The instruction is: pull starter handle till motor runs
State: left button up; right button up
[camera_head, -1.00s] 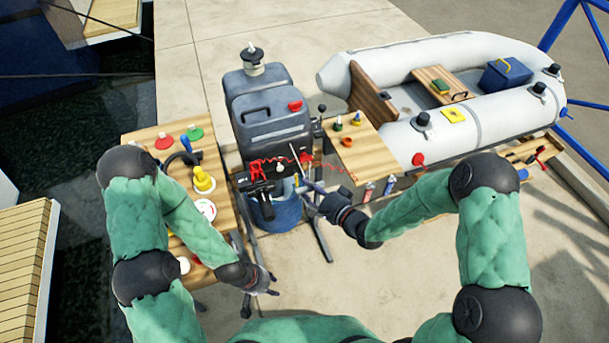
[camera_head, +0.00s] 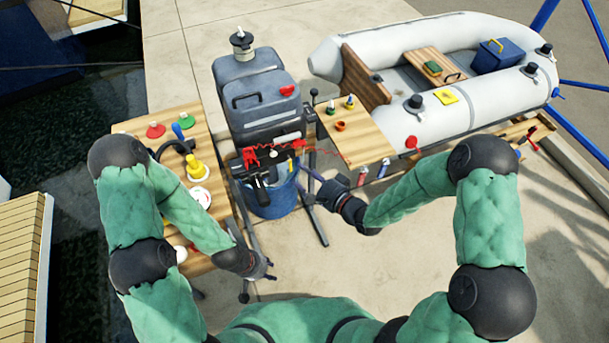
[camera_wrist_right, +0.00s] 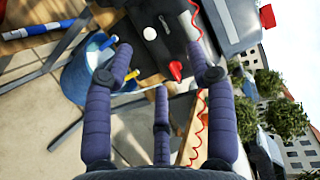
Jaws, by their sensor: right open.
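The outboard motor with a grey cowl (camera_head: 262,100) stands in the middle of the head view, above a blue bucket (camera_head: 272,203). In the right wrist view its black front panel (camera_wrist_right: 138,12) carries a white round button and a small silver key-like part. A red tapered piece (camera_wrist_right: 175,70), perhaps the starter handle, shows between my right fingers in the picture; whether it is within their reach is unclear. My right gripper (camera_head: 311,182) is open and empty, right of the bucket; it also shows in the wrist view (camera_wrist_right: 166,74). My left gripper (camera_head: 262,278) is open and low, away from the motor.
A red coiled cord (camera_wrist_right: 201,110) runs down beside the right fingers. A wooden side table (camera_head: 355,148) with small coloured items stands right of the motor. Another wooden table (camera_head: 222,213) stands left. A grey inflatable boat (camera_head: 470,112) lies behind right. Dark stand legs spread near the bucket.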

jog(key=v, duration=1.1)
jog(key=shift+s, duration=0.1)
